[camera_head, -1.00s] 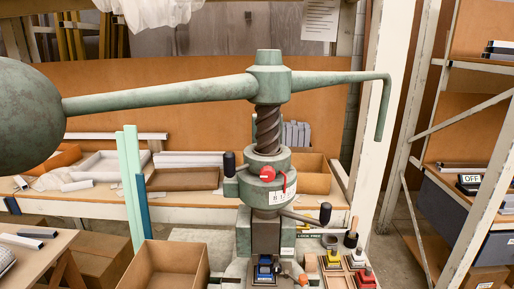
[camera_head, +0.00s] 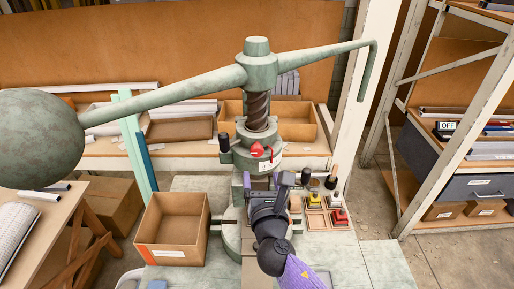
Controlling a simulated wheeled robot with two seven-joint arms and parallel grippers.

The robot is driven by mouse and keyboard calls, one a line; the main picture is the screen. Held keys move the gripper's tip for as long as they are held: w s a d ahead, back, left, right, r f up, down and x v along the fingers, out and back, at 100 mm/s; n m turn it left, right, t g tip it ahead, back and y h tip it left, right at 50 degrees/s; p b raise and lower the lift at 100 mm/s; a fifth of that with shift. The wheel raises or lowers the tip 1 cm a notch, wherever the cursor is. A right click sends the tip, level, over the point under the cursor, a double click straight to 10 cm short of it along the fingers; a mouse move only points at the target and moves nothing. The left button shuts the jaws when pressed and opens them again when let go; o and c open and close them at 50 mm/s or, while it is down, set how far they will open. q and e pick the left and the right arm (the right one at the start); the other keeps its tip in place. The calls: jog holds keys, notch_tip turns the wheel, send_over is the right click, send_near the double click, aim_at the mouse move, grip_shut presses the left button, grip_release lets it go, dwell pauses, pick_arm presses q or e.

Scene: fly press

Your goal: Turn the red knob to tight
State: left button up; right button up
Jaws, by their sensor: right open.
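The red knob (camera_head: 257,149) sits on the front of the green fly press (camera_head: 258,78), just below its screw, beside a white scale plate with a red pointer. My right gripper (camera_head: 265,181) is open and empty, in front of the press and a little below the knob. It is apart from the knob in the picture; the depth between them is hard to tell. The gripper hides the lower part of the press. My left gripper is not in view.
The press's long arm with its ball weight (camera_head: 38,138) spans the upper left. An open cardboard box (camera_head: 172,228) stands left of the gripper. Small trays with coloured pieces (camera_head: 314,201) and a black-handled tool stand close on the right. A shelf rack (camera_head: 470,140) is at far right.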

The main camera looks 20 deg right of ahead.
aim_at(258, 154)
jog(key=w, duration=0.2)
jog(key=w+d+b, duration=0.1)
jog(key=w, duration=0.5)
jog(key=shift+w+d+f, duration=0.1)
jog(key=shift+w+d, duration=0.25)
jog(key=shift+w, duration=0.35)
grip_shut()
